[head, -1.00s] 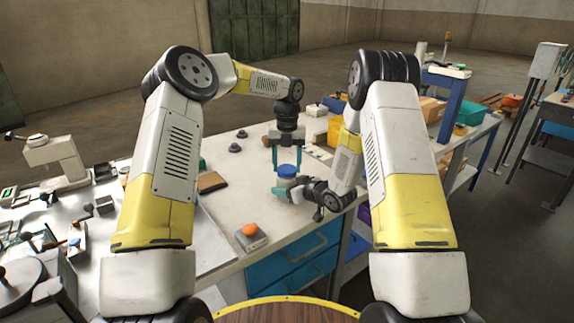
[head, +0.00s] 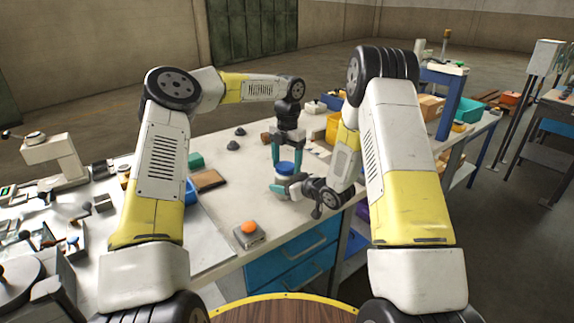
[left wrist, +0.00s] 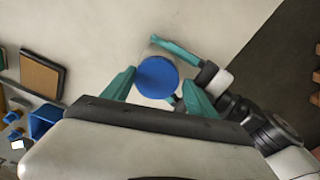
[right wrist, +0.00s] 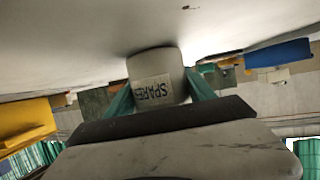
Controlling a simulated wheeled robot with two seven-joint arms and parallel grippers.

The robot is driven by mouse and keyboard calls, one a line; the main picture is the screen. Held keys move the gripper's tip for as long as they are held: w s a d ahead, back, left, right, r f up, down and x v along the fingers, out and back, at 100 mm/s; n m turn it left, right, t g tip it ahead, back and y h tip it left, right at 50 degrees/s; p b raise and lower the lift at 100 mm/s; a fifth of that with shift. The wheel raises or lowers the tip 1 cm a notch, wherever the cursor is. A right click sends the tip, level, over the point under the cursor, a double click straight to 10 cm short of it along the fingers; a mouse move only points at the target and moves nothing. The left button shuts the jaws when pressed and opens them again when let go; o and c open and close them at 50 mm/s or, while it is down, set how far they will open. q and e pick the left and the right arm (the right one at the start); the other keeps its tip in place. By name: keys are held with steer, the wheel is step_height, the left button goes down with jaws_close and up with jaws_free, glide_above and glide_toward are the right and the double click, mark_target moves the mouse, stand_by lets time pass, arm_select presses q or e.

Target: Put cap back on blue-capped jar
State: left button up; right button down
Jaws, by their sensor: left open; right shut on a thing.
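The blue cap (head: 285,168) sits on top of the jar, seen as a round blue disc in the left wrist view (left wrist: 156,77). I cannot tell whether it is fully seated. The pale jar (right wrist: 153,62) with a SPARES label shows in the right wrist view. My right gripper (head: 287,187) is shut on the jar's body from the side; its teal fingers flank the jar in the right wrist view. My left gripper (left wrist: 158,84) points down from above and is open, with one finger on each side of the cap.
An orange button on a grey box (head: 249,230) stands near the bench's front edge. A brown board (head: 208,180) lies left of the jar, with small dark knobs (head: 234,145) behind. A yellow bin (head: 333,128) stands behind at the right. Bench top between these is clear.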

arm_select(q)
step_height(320, 180, up, 12)
steer(key=shift+d, duration=0.2)
arm_select(e)
steer(key=shift+f, duration=0.1)
arm_select(q)
steer(key=shift+f, duration=0.1)
arm_select(e)
steer(key=shift+c, duration=1.3)
jaws_free()
steer(key=shift+d, duration=0.1)
steer(key=v, duration=0.7)
steer(key=shift+s+d, duration=0.15)
steer(key=shift+s, duration=0.15)
